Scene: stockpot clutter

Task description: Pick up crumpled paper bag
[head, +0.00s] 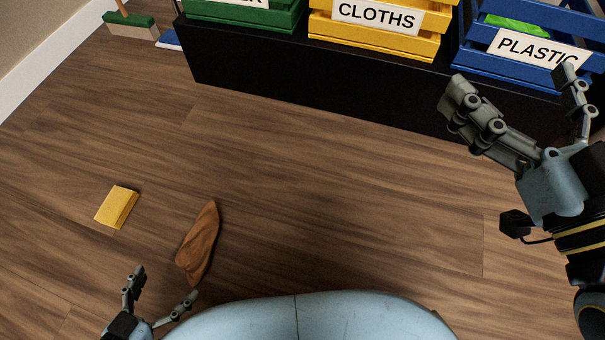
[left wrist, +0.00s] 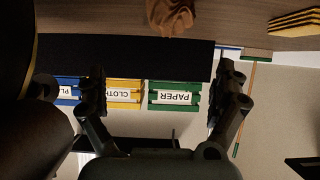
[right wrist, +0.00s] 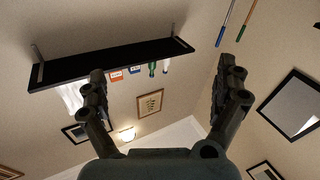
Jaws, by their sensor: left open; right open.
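The crumpled paper bag (head: 199,244) is brown and lies on the wooden floor, left of the middle in the head view. It also shows at the top of the left wrist view (left wrist: 171,15). My left gripper (head: 163,287) is open and empty at the bottom left of the head view, just below the bag in the picture and apart from it. My right gripper (head: 520,92) is open and empty at the right side, raised in front of the bins.
A yellow block (head: 117,207) lies on the floor left of the bag. A black bench (head: 300,84) holds a green crate (head: 245,17), a yellow CLOTHS crate (head: 375,42) and a blue PLASTIC crate (head: 500,66). A broom (head: 131,25) stands at the back left. The middle floor is clear.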

